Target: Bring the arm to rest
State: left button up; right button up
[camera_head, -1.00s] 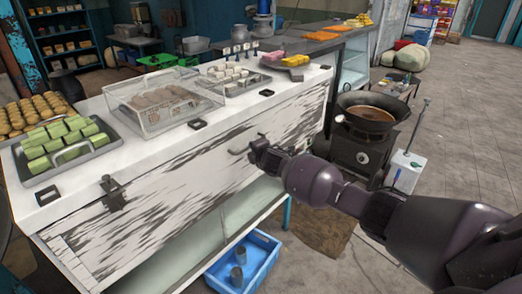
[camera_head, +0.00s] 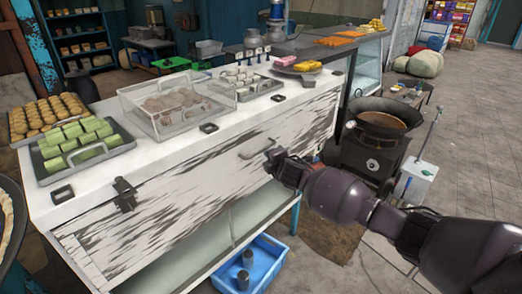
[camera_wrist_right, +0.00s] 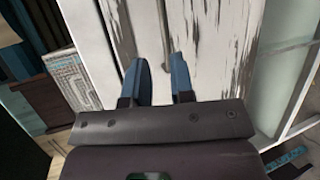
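My right arm (camera_head: 345,195) reaches in from the right in the head view. Its gripper (camera_head: 281,166) is in front of the white worn cabinet (camera_head: 200,180), just below and right of the cabinet's handle (camera_head: 257,150). In the right wrist view two blue fingers (camera_wrist_right: 161,78) stand apart with nothing between them, facing the white panel. Whether they touch the panel is hard to tell. My left gripper is not in view.
The cabinet top holds a tray of green blocks (camera_head: 78,142), a clear box (camera_head: 175,105) and several small trays. A wok (camera_head: 384,121) on a black stove stands right of the cabinet. A blue crate (camera_head: 248,268) lies below. Open floor (camera_head: 470,130) is at right.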

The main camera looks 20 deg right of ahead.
jog(key=a+r+m+t+y, duration=0.1)
jog(key=a+r+m+y, duration=0.1)
jog(key=a+r+m, duration=0.25)
jog(key=s+a+f+m+y, duration=0.1)
jog(key=s+a+f+m, duration=0.15)
jog(key=s, duration=0.25)
jog(key=s+a+f+m+y, duration=0.1)
jog(key=s+a+f+m, duration=0.15)
jog(key=s, duration=0.25)
jog(key=s+d+f+m+g+h, duration=0.1)
jog(key=s+f+m, duration=0.2)
jog(key=s, duration=0.7)
jog(key=s+d+f+m+g+h, duration=0.1)
jog(key=s+f+m, duration=0.2)
jog(key=s+f, duration=0.4)
jog(key=s+d+f+m+g+h, duration=0.1)
jog(key=s+f, duration=0.5)
jog(key=s, duration=0.8)
jog(key=shift+s+d+m+g+h+b, duration=0.3)
jog(key=shift+d+m+g+b, duration=0.2)
jog(key=shift+m, duration=0.45)
